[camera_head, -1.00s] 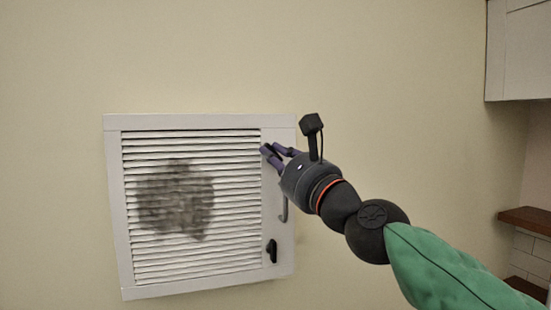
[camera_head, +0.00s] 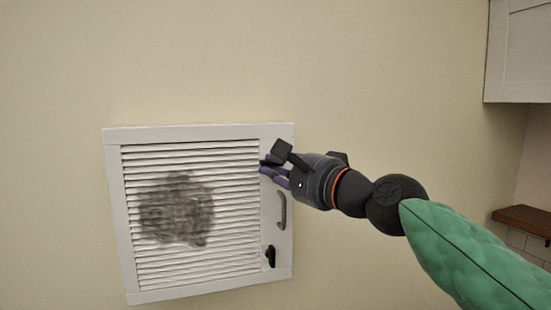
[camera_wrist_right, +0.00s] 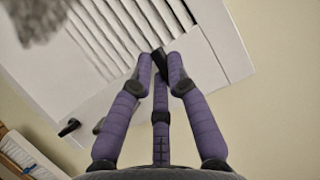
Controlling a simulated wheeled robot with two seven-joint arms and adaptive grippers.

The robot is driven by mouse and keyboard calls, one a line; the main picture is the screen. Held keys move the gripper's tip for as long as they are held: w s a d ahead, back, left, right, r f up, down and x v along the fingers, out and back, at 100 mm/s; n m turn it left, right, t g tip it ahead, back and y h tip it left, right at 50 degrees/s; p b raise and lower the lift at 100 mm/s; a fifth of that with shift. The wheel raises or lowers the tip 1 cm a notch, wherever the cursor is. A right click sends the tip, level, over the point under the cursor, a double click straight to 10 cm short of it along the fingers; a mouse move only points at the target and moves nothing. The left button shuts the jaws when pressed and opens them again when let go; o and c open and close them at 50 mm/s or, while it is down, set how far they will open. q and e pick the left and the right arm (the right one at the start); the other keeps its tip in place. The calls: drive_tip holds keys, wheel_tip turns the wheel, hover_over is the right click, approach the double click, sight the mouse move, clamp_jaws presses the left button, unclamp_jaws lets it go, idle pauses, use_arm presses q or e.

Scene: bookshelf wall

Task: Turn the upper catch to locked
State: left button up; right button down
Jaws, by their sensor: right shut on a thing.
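A white louvred vent panel (camera_head: 113,220) is set in the wall, with a plain frame strip down its right side. My right gripper (camera_head: 268,171) is at the upper part of that strip, its purple fingers closed together. In the right wrist view the fingertips (camera_wrist_right: 160,66) are shut on the black upper catch (camera_wrist_right: 158,63), which they mostly hide. How far the catch is turned cannot be told. The black lower catch (camera_head: 270,257) sits near the bottom of the strip and also shows in the wrist view (camera_wrist_right: 69,127). My left gripper is not in view.
A grey pull handle (camera_head: 282,211) stands out from the strip between the two catches, just below my right gripper. A dark smudge (camera_head: 176,210) covers part of the slats. A white cabinet (camera_head: 518,52) and a brown shelf (camera_head: 524,220) are far right. The wall around is bare.

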drive_tip(key=shift+n+p, duration=0.3)
drive_tip(key=shift+n, duration=0.1)
idle(0.3)
drive_tip(key=c, duration=1.5)
unclamp_jaws()
drive_tip(key=v, duration=1.2)
drive_tip(key=shift+d+r, duration=0.1)
drive_tip(key=shift+r, duration=0.05)
drive_tip(key=shift+w, duration=0.1)
